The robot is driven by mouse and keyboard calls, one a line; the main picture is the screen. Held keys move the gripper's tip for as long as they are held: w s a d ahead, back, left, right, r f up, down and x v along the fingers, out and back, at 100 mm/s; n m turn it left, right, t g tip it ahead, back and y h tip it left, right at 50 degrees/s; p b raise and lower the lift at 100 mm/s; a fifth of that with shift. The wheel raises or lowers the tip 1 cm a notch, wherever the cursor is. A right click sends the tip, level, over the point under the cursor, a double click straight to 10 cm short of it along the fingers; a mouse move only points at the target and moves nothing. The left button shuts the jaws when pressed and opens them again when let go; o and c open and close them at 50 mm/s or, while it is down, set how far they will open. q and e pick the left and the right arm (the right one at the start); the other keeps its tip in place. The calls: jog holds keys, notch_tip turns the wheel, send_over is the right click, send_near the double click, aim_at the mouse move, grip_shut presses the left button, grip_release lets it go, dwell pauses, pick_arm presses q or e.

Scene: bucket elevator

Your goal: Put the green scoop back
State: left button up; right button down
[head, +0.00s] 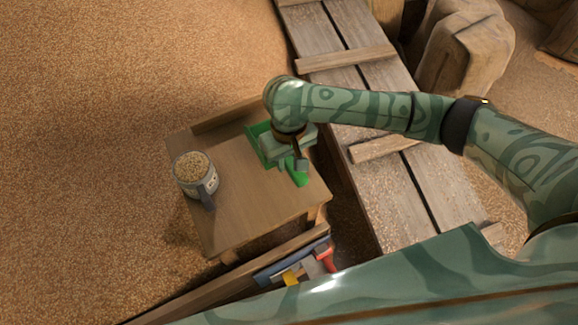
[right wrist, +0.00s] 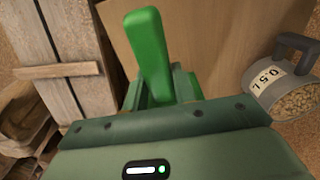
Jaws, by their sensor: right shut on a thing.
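The green scoop (head: 299,178) is at the right side of the small wooden table (head: 234,203) in the head view, partly hidden by my right gripper (head: 301,164). My right gripper is shut on the scoop. In the right wrist view the scoop's green handle (right wrist: 150,55) sticks out past the fingers (right wrist: 163,88). I cannot tell whether the scoop touches the tabletop. My left gripper is not in view.
A measuring cup (head: 195,175) full of grain stands at the table's left; it also shows in the right wrist view (right wrist: 275,90). A plank walkway (head: 385,165) runs right of the table. A rack with coloured tools (head: 292,268) is in front. Sacks (head: 465,50) stand behind.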

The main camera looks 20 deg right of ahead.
jog(key=shift+w+d+f, duration=0.2)
jog(key=shift+w+f, duration=0.1)
jog(key=shift+f, duration=0.2)
jog(key=f+b, duration=0.3)
jog(key=f, duration=0.1)
jog(key=shift+w+d+b, duration=0.2)
jog(key=shift+b, duration=0.15)
jog(key=shift+r, duration=0.25)
jog(key=c, duration=1.1)
grip_release()
jog(key=shift+f, duration=0.1)
jog(key=shift+r+p, duration=0.35)
jog(key=shift+r, duration=0.05)
notch_tip(320, 180, up, 12)
jog(key=p, duration=0.7)
jog(key=shift+f, duration=0.25)
